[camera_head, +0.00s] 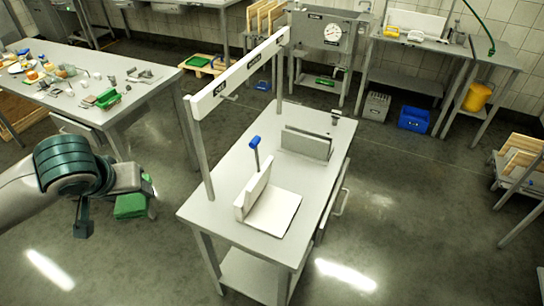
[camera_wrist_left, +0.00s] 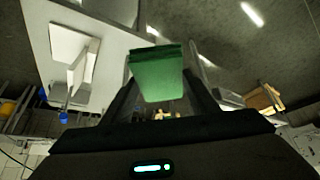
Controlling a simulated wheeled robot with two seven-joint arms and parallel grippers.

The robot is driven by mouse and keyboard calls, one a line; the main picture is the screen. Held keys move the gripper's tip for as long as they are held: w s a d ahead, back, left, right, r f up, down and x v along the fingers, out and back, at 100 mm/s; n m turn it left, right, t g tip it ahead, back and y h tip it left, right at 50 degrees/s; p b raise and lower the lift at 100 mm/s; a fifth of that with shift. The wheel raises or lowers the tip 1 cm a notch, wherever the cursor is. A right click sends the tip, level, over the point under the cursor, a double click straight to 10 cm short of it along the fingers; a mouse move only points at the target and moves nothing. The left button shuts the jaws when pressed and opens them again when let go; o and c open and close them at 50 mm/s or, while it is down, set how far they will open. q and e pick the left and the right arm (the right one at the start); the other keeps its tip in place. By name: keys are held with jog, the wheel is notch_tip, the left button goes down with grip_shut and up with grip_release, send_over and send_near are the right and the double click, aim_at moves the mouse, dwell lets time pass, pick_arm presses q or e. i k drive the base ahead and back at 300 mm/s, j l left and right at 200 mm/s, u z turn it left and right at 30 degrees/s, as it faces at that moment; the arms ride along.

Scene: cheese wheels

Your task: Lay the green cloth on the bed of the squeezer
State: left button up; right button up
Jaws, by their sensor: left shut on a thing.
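My left gripper (camera_head: 147,184) comes in from the left, beside the middle table. It is shut on the green cloth (camera_head: 130,206), which hangs below the fingers as a folded piece. The cloth also shows between the fingers in the left wrist view (camera_wrist_left: 158,75). What looks like the squeezer stands on the near part of the middle table: a flat white bed (camera_head: 276,213), an upright white plate (camera_head: 257,186) and a blue-ended lever (camera_head: 254,142). The bed is bare. The cloth is well to the left of it. My right gripper is not in view.
The middle table (camera_head: 225,165) carries a signed overhead frame (camera_head: 240,75) on posts along its left side. A grey upright-sided fixture (camera_head: 307,145) stands farther back. A cluttered table (camera_head: 140,90) with a green crate (camera_head: 108,98) is at left. Floor around the middle table is mostly clear.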

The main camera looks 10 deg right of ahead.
aim_at(278, 210)
jog(key=i+l, duration=0.1)
jog(key=l, duration=0.65)
jog(key=i+l, duration=0.1)
jog(key=l, duration=0.6)
jog(key=i+l, duration=0.1)
jog(key=l, duration=0.65)
